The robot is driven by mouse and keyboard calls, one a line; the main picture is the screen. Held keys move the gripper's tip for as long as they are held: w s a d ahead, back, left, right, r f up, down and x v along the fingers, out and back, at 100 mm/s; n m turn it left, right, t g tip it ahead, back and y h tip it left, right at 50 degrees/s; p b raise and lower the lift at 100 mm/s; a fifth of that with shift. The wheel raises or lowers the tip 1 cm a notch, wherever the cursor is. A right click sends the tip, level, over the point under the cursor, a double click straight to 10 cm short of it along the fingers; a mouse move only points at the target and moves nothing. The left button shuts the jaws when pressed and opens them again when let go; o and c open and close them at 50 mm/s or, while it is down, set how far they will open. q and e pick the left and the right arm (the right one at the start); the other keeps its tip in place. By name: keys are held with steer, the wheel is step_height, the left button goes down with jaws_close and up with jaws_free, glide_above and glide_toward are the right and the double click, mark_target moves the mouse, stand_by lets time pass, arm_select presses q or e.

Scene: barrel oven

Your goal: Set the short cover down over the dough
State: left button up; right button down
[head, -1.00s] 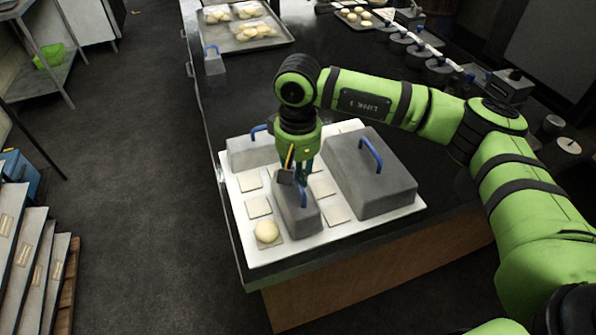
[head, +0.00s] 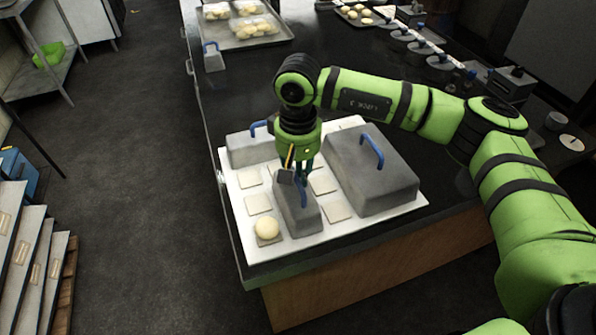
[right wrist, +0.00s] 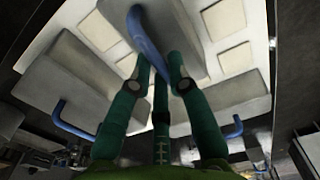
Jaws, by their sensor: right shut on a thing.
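My right gripper (head: 298,180) points down and is shut on the blue handle of a short grey cover (head: 303,219). The cover is at the middle front of the white board (head: 338,236), on it or just above; I cannot tell which. In the right wrist view the fingers (right wrist: 158,85) close around the blue handle (right wrist: 146,42). A round pale dough ball (head: 267,228) sits uncovered on a square at the board's front left, left of the held cover. Whatever lies under the cover is hidden. My left gripper is out of view.
A large grey cover (head: 372,180) with a blue handle stands on the board's right, close to the held one. Another grey cover (head: 250,150) stands at its back left. Several bare pale squares (head: 258,204) lie between. A dough tray (head: 240,35) is farther back on the dark counter.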

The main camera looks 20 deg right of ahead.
steer(key=shift+f+b, duration=0.3)
steer(key=c, duration=1.1)
jaws_free()
